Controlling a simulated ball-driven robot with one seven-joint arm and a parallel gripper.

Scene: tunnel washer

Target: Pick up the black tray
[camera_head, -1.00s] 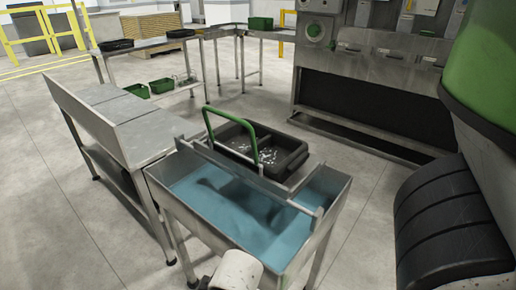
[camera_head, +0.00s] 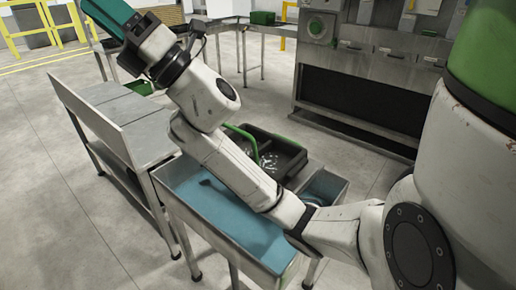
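A black tray (camera_head: 289,166) with small shiny items inside sits just behind the blue-lined sink, in the middle of the view. A green curved bar (camera_head: 240,133) rises at its left side. My arm crosses in front and hides the tray's left part. My gripper (camera_head: 108,18) is at the upper left, high and well away from this tray, partly cut off by the top edge. Its fingers are not clear enough to tell open from shut. The smaller black trays on the far left table are hidden behind my arm.
The metal sink with blue inside (camera_head: 250,235) stands in front. A metal bench (camera_head: 115,115) stands at left, and a steel machine (camera_head: 365,75) at the back right. A green bin (camera_head: 263,18) sits on the rear table. Open floor lies at lower left.

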